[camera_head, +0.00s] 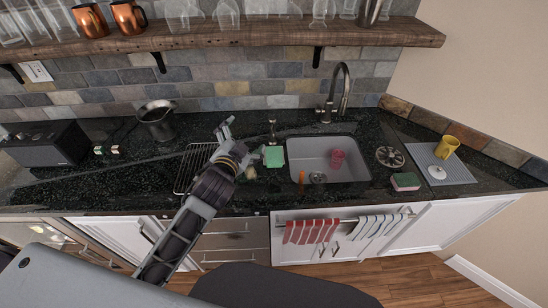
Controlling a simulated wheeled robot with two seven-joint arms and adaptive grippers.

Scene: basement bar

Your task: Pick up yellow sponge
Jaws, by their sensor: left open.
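No sponge that is plainly yellow shows. A block that looks like a sponge, green on top with a reddish side (405,181), lies on the dark counter right of the sink. A pale mint-green flat piece (273,156) is at the sink's left edge; I cannot tell whether it is a sponge or a cloth. My left gripper (241,140) is open above the counter, left of the mint-green piece and close to it in the picture. Whether they touch is unclear. A small yellowish thing (250,172) is just below the gripper, partly hidden. My right gripper is out of view.
The sink (302,158) holds a pink cup (338,158), with a tall faucet (340,92) behind. A wire rack (190,170) lies partly behind my left arm. A yellow mug (447,147) stands on a grey mat (424,155). A shelf (200,38) overhangs the counter.

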